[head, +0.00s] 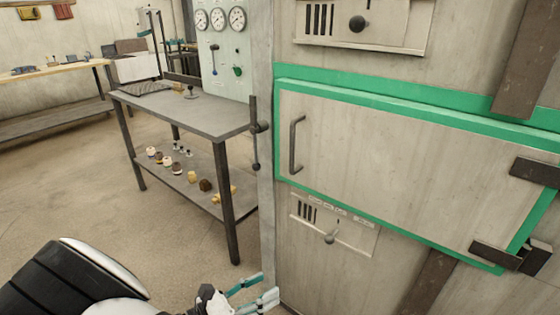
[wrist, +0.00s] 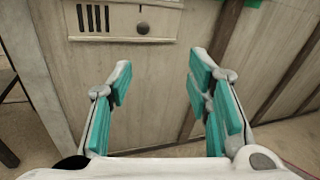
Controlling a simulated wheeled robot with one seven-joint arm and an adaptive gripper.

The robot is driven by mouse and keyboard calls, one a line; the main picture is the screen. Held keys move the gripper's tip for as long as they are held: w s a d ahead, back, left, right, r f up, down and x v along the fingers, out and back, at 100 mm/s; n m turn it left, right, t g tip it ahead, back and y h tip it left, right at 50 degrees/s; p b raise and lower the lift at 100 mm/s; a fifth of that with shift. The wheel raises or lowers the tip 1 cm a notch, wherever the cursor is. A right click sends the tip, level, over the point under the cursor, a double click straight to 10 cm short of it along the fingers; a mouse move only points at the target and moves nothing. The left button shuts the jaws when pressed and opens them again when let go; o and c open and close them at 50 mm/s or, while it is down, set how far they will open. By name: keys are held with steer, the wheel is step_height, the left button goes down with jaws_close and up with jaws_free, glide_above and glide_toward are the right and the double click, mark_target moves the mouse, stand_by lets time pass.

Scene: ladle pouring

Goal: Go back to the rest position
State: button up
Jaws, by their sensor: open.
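My gripper (head: 256,292) shows at the bottom edge of the head view, low in front of the furnace-like cabinet. Its teal-padded fingers are spread apart. In the wrist view my gripper (wrist: 160,85) is open with nothing between the fingers. Behind the fingers is the cabinet's lower front (wrist: 170,70). The green-framed door (head: 400,170) of the cabinet is shut, with a handle (head: 296,145) at its left side. My gripper is below and left of this handle, apart from it. No ladle is clearly visible in either view.
A metal workbench (head: 200,112) stands left of the cabinet, with small items on its lower shelf (head: 180,185). A vent panel with a knob (head: 332,225) sticks out below the door. Another bench (head: 50,75) stands at the back left. The floor (head: 70,205) at left is clear.

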steer(key=s+d+r+m+g+y, duration=0.2)
steer(key=d+r+m+g+y, duration=0.1)
steer(key=d+r+m+g, duration=0.5)
steer(key=s+d+r+m+g+y, duration=0.25)
steer(key=d+r+m, duration=0.35)
steer(key=d+r, duration=0.4)
steer(key=s+d+r+m+t+y, duration=0.1)
steer(key=s+d+r+m+y, duration=0.2)
steer(key=s, duration=0.4)
steer(key=s+d+r+m+y, duration=0.1)
steer(key=s+r+m+y, duration=0.15)
steer(key=s+m, duration=0.35)
steer(key=s+d+r+m+t+y, duration=0.1)
steer(key=s+d+r+m+y, duration=0.2)
steer(key=s, duration=0.4)
step_height(320, 180, up, 20)
steer(key=a+t+p, duration=0.1)
steer(key=t+p, duration=0.2)
steer(key=p, duration=1.6)
steer(key=shift+w, duration=0.1)
